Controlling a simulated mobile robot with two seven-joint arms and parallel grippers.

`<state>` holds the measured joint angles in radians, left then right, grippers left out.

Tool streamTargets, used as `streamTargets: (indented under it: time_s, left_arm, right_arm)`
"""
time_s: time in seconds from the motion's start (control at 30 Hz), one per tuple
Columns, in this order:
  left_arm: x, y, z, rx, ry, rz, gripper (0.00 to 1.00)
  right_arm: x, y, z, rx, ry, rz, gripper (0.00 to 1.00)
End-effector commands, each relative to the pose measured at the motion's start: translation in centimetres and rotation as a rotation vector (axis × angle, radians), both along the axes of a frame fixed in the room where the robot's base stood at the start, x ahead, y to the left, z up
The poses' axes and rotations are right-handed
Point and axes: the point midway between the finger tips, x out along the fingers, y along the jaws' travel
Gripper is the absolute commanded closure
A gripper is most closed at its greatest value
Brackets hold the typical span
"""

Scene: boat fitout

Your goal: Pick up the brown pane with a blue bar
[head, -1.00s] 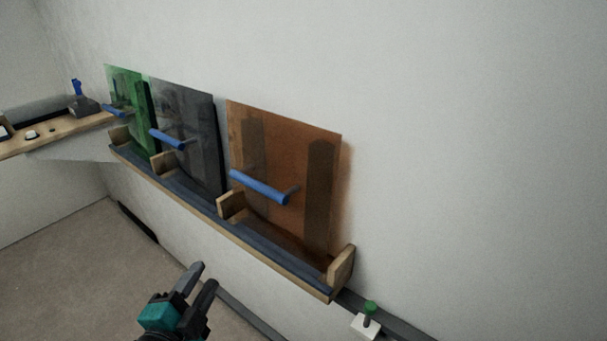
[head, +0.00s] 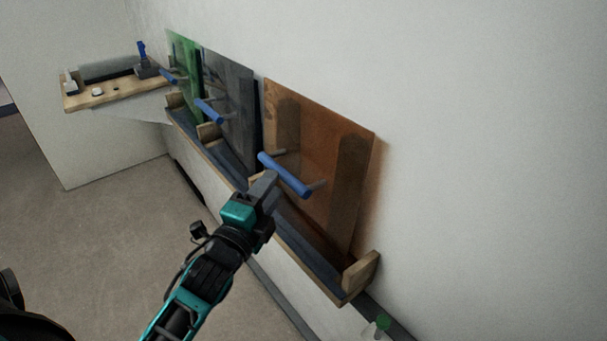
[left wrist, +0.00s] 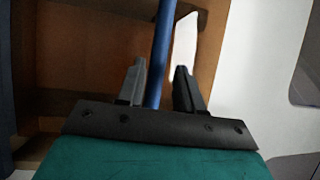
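The brown pane (head: 320,145), see-through and orange-brown, leans on the wall in the rack, nearest of the panes. Its blue bar (head: 285,174) stands out from its front on short posts. My left gripper (head: 268,186) is at the bar, its fingertips partly overlapping it in the head view. In the left wrist view the blue bar (left wrist: 161,50) runs between the two open fingers (left wrist: 159,88); I cannot tell whether either finger touches it. The brown pane (left wrist: 90,60) fills the background there. My right gripper is not in view.
The wooden rack (head: 362,277) holds a grey pane (head: 229,80) and a green pane (head: 185,62) further left, each with a blue bar. A wooden shelf (head: 115,94) with small items is at the back left.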

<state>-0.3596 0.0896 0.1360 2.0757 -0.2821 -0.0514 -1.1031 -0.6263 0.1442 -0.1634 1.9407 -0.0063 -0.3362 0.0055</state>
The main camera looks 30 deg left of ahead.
Motion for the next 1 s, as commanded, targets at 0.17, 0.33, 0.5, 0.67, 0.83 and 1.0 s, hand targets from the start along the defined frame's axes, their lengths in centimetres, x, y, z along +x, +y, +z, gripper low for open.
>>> streamTargets:
  time_s: [0.17, 0.33, 0.5, 0.67, 0.83, 1.0]
  left_arm:
    - [1.4, 0.2, 0.1, 0.000, 0.001, 0.000, 0.64]
    - [2.6, 0.2, 0.3, -0.002, 0.000, 0.000, 0.64]
    - [5.1, 0.3, 0.5, -0.003, 0.000, 0.000, 0.64]
    - [6.5, 0.4, 0.6, 0.000, 0.001, -0.001, 0.64]
    - [6.7, 0.5, 0.5, -0.001, 0.003, -0.001, 0.64]
    - [6.7, 0.5, 0.5, -0.001, 0.002, 0.000, 0.71]
  right_arm:
    - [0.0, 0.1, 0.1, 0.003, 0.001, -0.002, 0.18]
    - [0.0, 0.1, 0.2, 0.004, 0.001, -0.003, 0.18]
    - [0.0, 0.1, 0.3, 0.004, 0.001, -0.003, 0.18]
    - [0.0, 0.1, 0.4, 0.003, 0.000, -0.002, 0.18]
    - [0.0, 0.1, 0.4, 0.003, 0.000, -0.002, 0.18]
    - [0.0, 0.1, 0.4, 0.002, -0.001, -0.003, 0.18]
